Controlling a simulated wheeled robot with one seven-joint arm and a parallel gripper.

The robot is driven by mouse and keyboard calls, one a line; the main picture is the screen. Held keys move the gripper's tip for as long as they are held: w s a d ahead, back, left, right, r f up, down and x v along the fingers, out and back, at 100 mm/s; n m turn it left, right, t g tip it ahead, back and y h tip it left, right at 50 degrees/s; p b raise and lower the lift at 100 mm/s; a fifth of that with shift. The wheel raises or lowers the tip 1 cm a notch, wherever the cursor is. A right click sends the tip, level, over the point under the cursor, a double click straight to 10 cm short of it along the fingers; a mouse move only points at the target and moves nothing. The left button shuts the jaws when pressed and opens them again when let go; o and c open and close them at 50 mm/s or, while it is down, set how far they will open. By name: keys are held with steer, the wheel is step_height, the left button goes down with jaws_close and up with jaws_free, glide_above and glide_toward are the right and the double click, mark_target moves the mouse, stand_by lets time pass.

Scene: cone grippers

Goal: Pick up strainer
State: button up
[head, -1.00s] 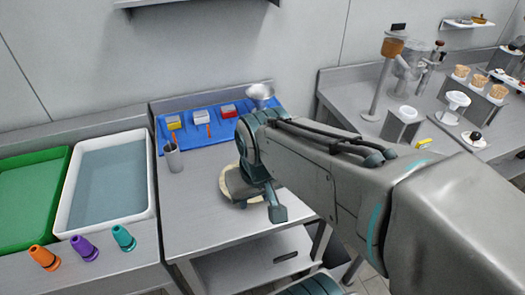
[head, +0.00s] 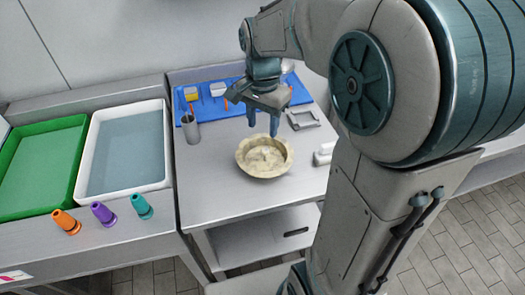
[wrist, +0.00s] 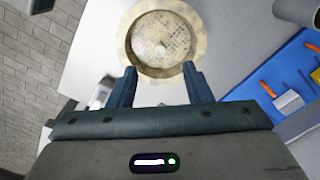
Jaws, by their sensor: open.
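A round cream bowl-like vessel (head: 264,158) with a wide rim sits on the steel table. In the wrist view its inside (wrist: 162,42) looks speckled, like a mesh or perforated surface, with a pale lump at the middle. I cannot tell for sure whether it is the strainer or holds it. My gripper (head: 262,130) is above and just behind the vessel, fingers pointing down, open and empty. In the wrist view my fingertips (wrist: 158,73) straddle the vessel's near rim, with no clear contact.
A steel cup (head: 190,130) stands left of the vessel. A blue mat (head: 222,110) with small tools lies behind. A grey frame-like item (head: 303,119) and a white item (head: 322,155) lie to the right. Three coloured cones, including a purple one (head: 103,213), stand front left.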

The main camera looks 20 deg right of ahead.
mark_target(265, 150)
step_height(265, 150, down, 6)
steer(key=shift+f, duration=0.2)
steer(key=f, duration=0.2)
steer(key=d+f, duration=0.1)
steer(key=f, duration=0.1)
steer(key=shift+w, duration=0.35)
steer(key=shift+a+f, duration=0.1)
steer(key=shift+f, duration=0.5)
jaws_close()
